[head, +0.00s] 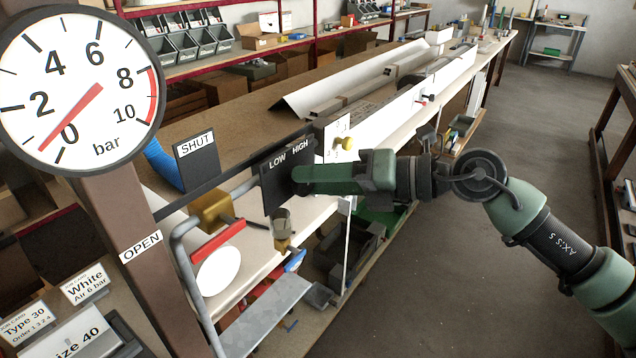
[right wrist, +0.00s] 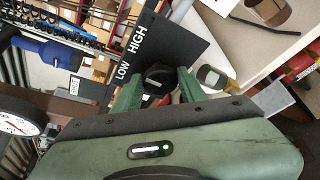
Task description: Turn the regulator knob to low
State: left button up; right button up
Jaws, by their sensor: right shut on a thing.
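The regulator's black plate (head: 274,192) carries the words LOW and HIGH and stands in the middle of the head view. The plate also shows in the right wrist view (right wrist: 180,45). The round black regulator knob (right wrist: 160,74) sits between my right gripper's two green fingers, with a small pale mark on it. My right gripper (head: 303,178) is shut on the knob in front of the plate, and its fingers hide most of the knob in the head view. Which word the knob points to cannot be told. My left gripper is not in view.
A pressure gauge (head: 78,92) stands at upper left, its red needle between 0 and 2. A red valve lever (head: 217,241) is below the SHUT sign (head: 197,146), beside a brass valve body. A glass-like bowl (head: 282,228) hangs below the plate. The floor at right is clear.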

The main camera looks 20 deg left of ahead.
jog(key=shift+n, duration=0.3)
dwell(0.4)
jog(key=o, duration=1.4)
jog(key=shift+c, duration=0.2)
jog(key=b+v, duration=0.3)
jog(key=v, duration=0.5)
jog(key=shift+a, duration=0.15)
